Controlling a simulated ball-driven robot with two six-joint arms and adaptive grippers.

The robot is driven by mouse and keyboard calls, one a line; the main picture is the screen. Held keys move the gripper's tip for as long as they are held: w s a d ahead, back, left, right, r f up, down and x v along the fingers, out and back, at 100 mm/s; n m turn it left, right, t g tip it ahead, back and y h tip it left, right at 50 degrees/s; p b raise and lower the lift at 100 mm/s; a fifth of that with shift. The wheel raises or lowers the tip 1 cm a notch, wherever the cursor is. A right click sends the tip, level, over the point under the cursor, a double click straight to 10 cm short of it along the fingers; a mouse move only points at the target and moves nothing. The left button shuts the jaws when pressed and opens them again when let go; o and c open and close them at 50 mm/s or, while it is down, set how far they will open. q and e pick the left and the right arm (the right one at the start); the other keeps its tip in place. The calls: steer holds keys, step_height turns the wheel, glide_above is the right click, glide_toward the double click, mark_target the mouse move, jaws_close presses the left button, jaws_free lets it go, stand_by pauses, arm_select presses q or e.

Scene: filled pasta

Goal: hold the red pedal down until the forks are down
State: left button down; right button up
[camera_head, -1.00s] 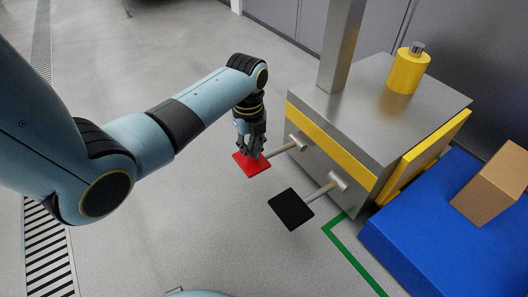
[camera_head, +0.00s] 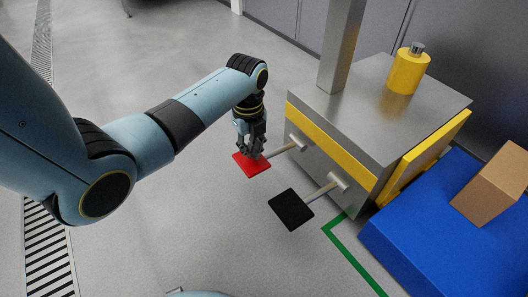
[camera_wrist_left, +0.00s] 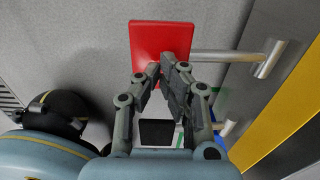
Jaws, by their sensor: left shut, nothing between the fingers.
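The red pedal (camera_head: 252,166) sticks out on a metal rod from the side of a grey metal machine (camera_head: 345,110) with a yellow stripe. My left gripper (camera_head: 254,155) is shut and empty, pointing down with its fingertips at the red pedal's top face. In the left wrist view the red pedal (camera_wrist_left: 162,40) lies just beyond the fingertips (camera_wrist_left: 160,68), which appear to touch it. A black pedal (camera_head: 291,209) sits beside it on its own rod, apart from the gripper. My right gripper is not in view. I cannot make out the forks for certain.
A blue platform (camera_head: 400,245) with a cardboard box (camera_head: 492,185) stands at the right, next to a yellow panel (camera_head: 425,160). A yellow cylinder (camera_head: 408,72) stands on the machine. A green line (camera_head: 350,258) marks the floor. The floor left of the pedals is clear.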

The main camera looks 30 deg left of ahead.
mark_target(251, 162)
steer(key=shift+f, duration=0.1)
arm_select(q)
step_height(251, 162, down, 8)
steer(key=b, duration=0.3)
steer(key=shift+r+b, duration=0.15)
steer(key=shift+b, duration=0.15)
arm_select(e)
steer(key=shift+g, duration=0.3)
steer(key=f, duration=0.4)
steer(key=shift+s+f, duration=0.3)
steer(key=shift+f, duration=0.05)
arm_select(q)
steer(key=shift+s, duration=0.15)
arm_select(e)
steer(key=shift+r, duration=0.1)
arm_select(q)
steer(key=r+p, duration=0.4)
steer(key=r, duration=0.1)
steer(key=r+p, duration=0.2)
steer(key=p, duration=0.1)
steer(key=shift+w+r, duration=0.25)
steer(key=shift+r, duration=0.2)
steer(key=shift+s+f, duration=0.15)
steer(key=shift+f, duration=0.05)
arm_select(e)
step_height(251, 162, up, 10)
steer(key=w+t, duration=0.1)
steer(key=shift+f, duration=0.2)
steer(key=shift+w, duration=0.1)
